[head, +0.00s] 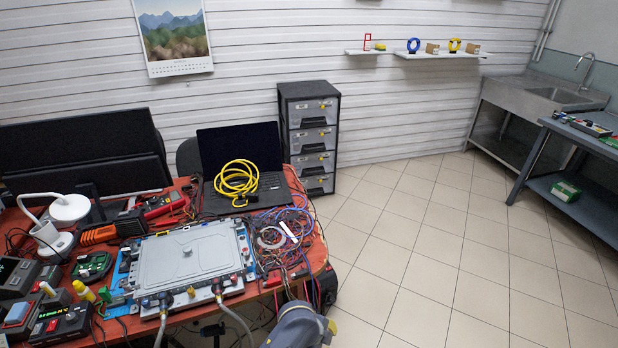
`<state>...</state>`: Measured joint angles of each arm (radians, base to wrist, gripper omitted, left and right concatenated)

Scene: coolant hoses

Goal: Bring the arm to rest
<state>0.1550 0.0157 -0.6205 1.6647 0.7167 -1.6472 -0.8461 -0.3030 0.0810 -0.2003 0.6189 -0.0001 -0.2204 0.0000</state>
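Neither gripper shows in the head view. A grey, rounded link (293,329), which looks like part of one of my arms, shows at the bottom edge, right of the table's front edge. I cannot tell which arm it belongs to. A flat grey housing (190,252) lies on the red table. A left hose (162,322) and a right hose (237,319) run from fittings at its front edge down out of the picture. The hoses' lower ends are hidden.
The red table (320,246) is crowded with a laptop (240,150), a yellow cable coil (236,180), tangled wires (285,235) and instruments (62,324). A drawer cabinet (310,135) stands behind. The tiled floor (430,250) to the right is clear. A workbench (580,200) stands at the far right.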

